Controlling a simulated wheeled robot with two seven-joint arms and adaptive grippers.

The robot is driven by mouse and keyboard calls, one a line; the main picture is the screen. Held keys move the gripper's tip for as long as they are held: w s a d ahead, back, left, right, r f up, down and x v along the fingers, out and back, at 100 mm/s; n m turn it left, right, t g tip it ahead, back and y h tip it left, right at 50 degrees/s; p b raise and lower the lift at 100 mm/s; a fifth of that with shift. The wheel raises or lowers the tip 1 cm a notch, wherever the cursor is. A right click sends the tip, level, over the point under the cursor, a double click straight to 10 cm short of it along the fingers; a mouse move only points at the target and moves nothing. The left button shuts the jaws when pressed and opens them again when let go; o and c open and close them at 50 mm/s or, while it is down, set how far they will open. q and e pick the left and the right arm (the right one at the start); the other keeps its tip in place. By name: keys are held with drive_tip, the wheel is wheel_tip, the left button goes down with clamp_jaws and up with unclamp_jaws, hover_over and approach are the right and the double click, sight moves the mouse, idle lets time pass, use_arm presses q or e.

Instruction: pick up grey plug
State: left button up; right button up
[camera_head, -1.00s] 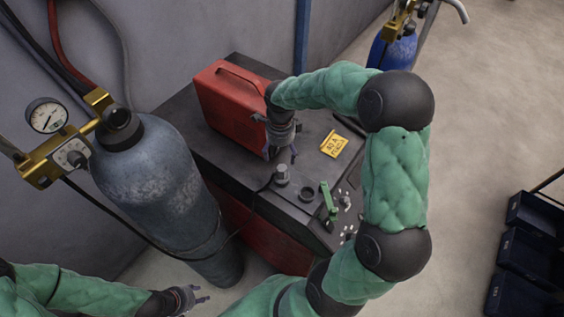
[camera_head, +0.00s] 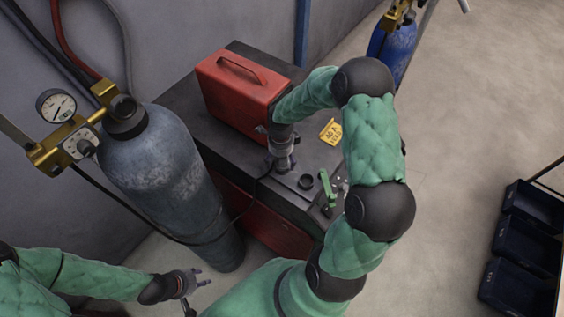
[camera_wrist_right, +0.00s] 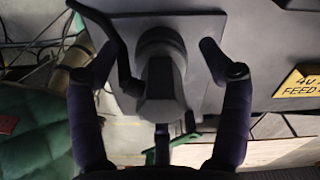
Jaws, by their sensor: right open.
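The grey plug (camera_wrist_right: 162,85) is in the middle of the right wrist view, standing on a flat grey plate, with a dark bent cable piece beside it on the left. My right gripper (camera_head: 283,163) is over the plug's place on the dark bench in the head view and mostly hides it there. In the wrist view its fingers (camera_wrist_right: 150,38) are open, one on each side of the plug; I cannot tell whether they touch it. My left gripper (camera_head: 194,281) is low at the lower left, away from the bench, open and empty.
A red case (camera_head: 240,92) stands close behind my right gripper. A green lever (camera_head: 327,187), a dark ring (camera_head: 305,182) and a yellow tag (camera_head: 331,132) are nearby on the bench (camera_head: 172,105). A grey gas cylinder (camera_head: 175,175) stands to the left. Dark bins (camera_head: 525,240) are at the right.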

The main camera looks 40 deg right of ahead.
drive_tip(key=shift+s, duration=0.1)
drive_tip(key=shift+a+r, duration=0.1)
drive_tip(key=c, duration=1.4)
